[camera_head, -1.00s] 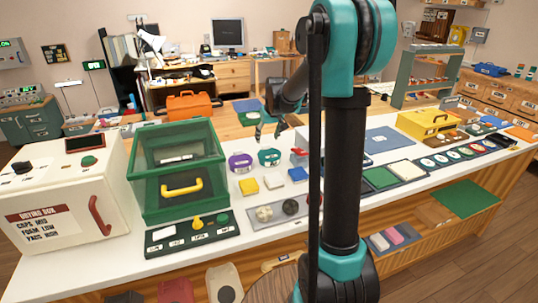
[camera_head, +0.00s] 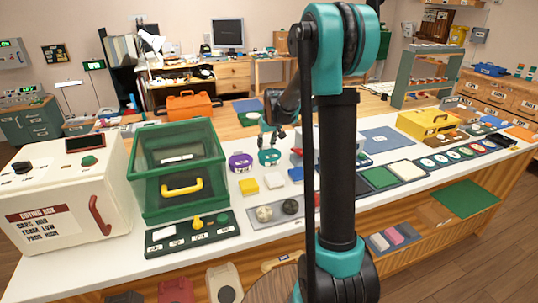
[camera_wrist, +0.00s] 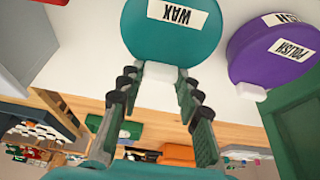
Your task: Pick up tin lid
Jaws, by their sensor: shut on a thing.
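The teal tin (camera_head: 269,158) stands on the white counter. In the wrist view its round teal lid (camera_wrist: 168,35) carries a WAX label and a white tab (camera_wrist: 160,73). My gripper (camera_wrist: 157,78) has its two fingers on either side of this tab, shut on it at the lid's edge. In the head view my gripper (camera_head: 270,142) is right at the top of the teal tin, partly covering it. I see no clear gap between lid and tin. A purple tin (camera_head: 240,162) with a POLISH label stands beside it; its lid (camera_wrist: 275,50) also has a white tab.
A green clear-sided box (camera_head: 178,165) stands left of the tins. A red object (camera_head: 297,152) is close on the right.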

